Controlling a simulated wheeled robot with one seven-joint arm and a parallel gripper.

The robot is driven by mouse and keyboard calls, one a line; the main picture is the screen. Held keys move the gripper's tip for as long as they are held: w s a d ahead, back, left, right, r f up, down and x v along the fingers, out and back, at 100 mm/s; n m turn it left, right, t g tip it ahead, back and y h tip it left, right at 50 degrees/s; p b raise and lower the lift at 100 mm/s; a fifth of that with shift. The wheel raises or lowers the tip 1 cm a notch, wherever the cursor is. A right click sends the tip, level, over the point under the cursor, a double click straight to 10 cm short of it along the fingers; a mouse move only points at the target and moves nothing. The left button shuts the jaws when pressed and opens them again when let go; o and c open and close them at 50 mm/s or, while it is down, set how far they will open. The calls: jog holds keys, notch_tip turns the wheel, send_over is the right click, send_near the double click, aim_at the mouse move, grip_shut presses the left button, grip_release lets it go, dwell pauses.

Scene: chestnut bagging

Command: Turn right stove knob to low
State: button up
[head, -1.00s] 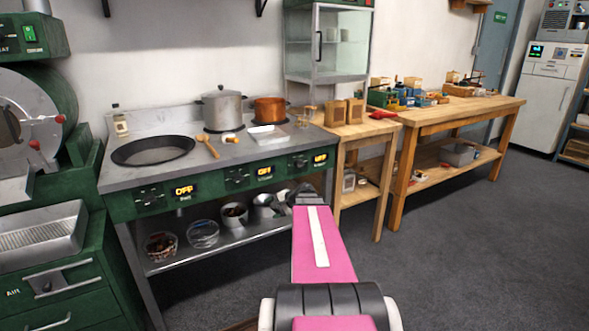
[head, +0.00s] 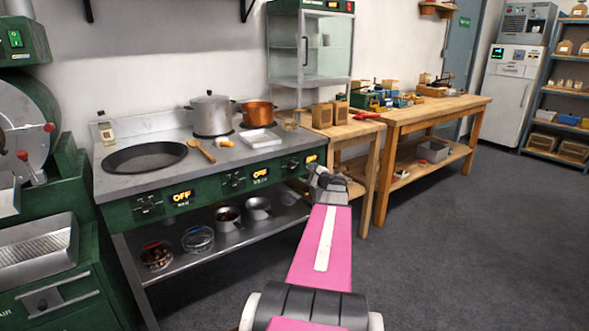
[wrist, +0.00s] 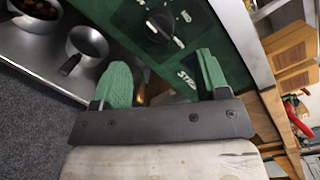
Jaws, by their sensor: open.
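The stove (head: 230,172) has a green front panel with several black knobs and lit displays. The right knob (head: 290,165) is near the panel's right end, left of a small lit display (head: 312,158) too small to read. My gripper (head: 318,170) is at that end of the panel, right of the right knob. In the wrist view a black knob (wrist: 159,25) with white marks around it lies beyond my fingertips, apart from them. My gripper (wrist: 163,78) is open there, its green fingers spread with nothing between them. I cannot tell the knob's exact setting.
A steel pot (head: 211,114), a copper pot (head: 257,113) and a white tray (head: 260,138) stand on the stove top. Metal pans (head: 258,208) and bowls (head: 197,239) sit on the shelf below. A wooden table (head: 430,115) stands right. The floor (head: 450,250) is clear.

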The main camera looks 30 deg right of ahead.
aim_at(295, 167)
jog(key=x, duration=0.8)
jog(key=c, duration=0.9)
